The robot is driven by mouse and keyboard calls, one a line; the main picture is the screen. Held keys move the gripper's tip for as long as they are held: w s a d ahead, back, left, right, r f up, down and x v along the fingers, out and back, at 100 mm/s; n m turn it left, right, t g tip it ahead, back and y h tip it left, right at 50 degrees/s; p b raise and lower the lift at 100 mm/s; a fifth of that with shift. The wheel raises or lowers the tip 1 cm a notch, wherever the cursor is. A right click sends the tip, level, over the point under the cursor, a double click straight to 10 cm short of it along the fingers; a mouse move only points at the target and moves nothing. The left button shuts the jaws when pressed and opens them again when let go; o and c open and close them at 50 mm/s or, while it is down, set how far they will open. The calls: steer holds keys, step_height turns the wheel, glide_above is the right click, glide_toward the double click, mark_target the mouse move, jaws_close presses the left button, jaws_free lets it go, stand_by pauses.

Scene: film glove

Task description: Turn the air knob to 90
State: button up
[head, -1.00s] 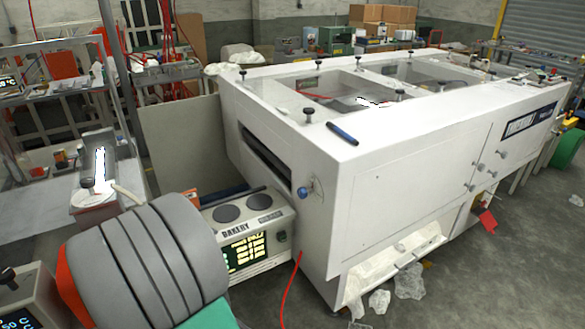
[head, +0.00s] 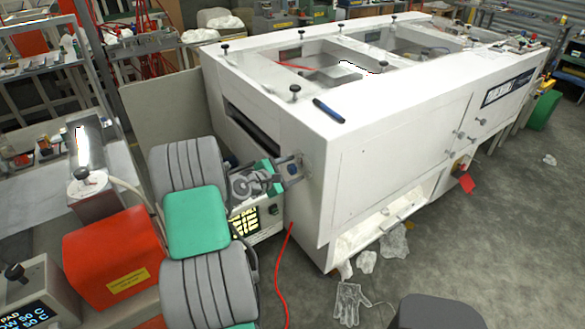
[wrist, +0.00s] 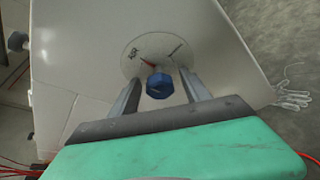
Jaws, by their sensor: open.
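The blue air knob (wrist: 159,86) sits on a round pale dial plate (wrist: 158,46) on the white machine's end wall. My gripper (wrist: 160,78) is open, with one finger on each side of the knob and visible gaps between. In the head view my gripper (head: 294,168) reaches the machine's near corner, where its fingers largely hide the knob.
The white machine (head: 390,140) fills the middle, with a dark pen-like object (head: 328,110) on top. A red hose (head: 285,275) hangs below. A clear glove (head: 350,303) lies on the open floor.

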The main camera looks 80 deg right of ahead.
jaws_close()
stand_by(0.5)
